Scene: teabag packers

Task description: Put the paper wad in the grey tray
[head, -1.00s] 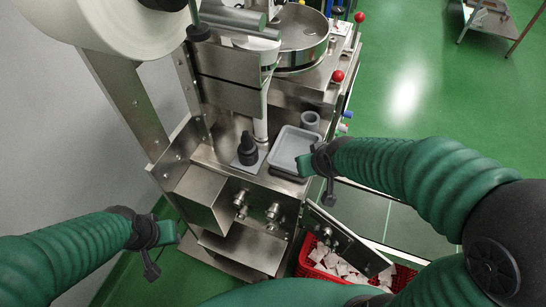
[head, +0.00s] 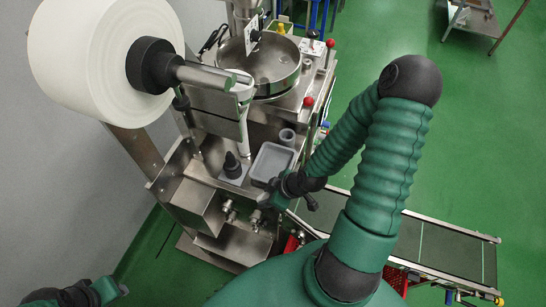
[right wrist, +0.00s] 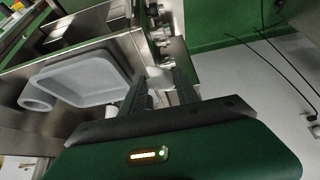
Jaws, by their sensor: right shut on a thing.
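The grey tray (head: 273,161) sits on the machine's steel ledge, beside a grey cup. It also shows in the right wrist view (right wrist: 85,78), with a pale, bare floor. My right gripper (head: 268,194) is at the tray's front edge in the head view, just outside it. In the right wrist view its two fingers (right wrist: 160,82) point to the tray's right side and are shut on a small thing. I take this to be the paper wad, but it is mostly hidden and cannot be made out clearly. My left gripper (head: 117,291) is low at the left, far from the tray.
A dark conical part on a grey plate (head: 232,168) stands left of the tray, and the grey cup (head: 287,137) behind it. A steel box and knobs lie below the ledge. A conveyor (head: 440,240) runs to the right. A red crate (head: 395,280) is mostly hidden by my arm.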

